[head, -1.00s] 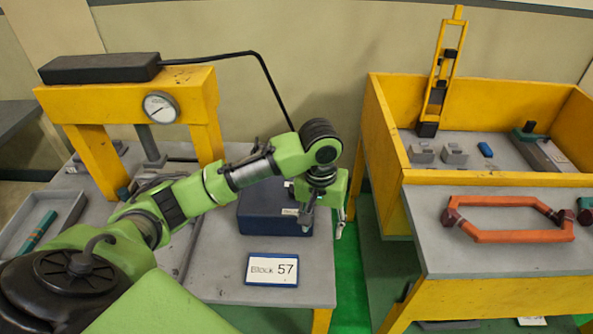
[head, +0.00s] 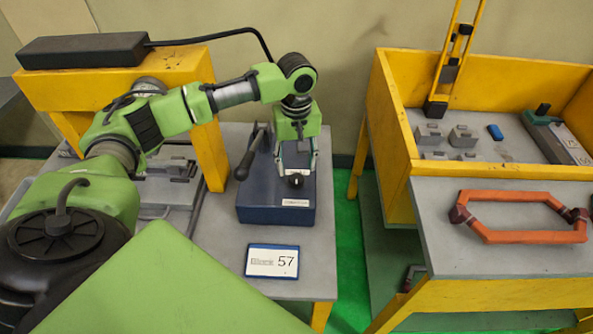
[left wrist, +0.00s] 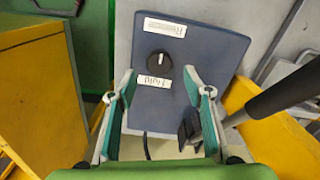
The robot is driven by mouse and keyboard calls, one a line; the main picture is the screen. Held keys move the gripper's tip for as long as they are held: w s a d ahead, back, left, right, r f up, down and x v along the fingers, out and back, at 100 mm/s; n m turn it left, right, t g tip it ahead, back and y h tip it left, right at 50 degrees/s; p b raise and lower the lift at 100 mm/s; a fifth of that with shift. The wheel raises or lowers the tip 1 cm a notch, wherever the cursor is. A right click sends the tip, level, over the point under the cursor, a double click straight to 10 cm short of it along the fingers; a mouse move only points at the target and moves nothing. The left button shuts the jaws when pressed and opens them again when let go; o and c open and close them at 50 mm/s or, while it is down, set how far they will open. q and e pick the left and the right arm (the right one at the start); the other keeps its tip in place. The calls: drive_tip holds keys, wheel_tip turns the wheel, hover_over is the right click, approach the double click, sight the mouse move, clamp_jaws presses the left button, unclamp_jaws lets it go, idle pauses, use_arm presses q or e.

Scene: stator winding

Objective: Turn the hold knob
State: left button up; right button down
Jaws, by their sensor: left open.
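The hold knob is a black round knob (head: 295,181) with a white pointer line, on a dark blue box (head: 257,211) on the left bench. In the left wrist view the knob (left wrist: 159,64) sits between a "Release" label (left wrist: 165,27) and a "Hold" label (left wrist: 153,79). My left gripper (head: 296,171) points down over the box. Its fingers are apart, and in the left wrist view the fingertips (left wrist: 160,76) lie on either side of the knob with gaps. I cannot tell their exact height above the box. My right gripper is out of view.
A black-handled lever (head: 250,154) stands at the box's left side, close to the left gripper. A "57" sign (head: 272,261) lies in front. A yellow press frame (head: 205,120) is at left. A yellow-walled bench (head: 400,135) holding an orange coil frame (head: 520,237) is at right.

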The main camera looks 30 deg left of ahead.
sight(297, 178)
use_arm(q)
wheel_tip(297, 178, down, 4)
drive_tip(key=shift+r, duration=0.15)
drive_tip(key=shift+f, duration=0.35)
drive_tip(key=shift+c, duration=0.3)
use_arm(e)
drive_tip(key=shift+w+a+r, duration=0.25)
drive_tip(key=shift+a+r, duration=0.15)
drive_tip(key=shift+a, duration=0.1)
use_arm(q)
drive_tip(key=c, duration=1)
drive_tip(key=shift+p, duration=0.3)
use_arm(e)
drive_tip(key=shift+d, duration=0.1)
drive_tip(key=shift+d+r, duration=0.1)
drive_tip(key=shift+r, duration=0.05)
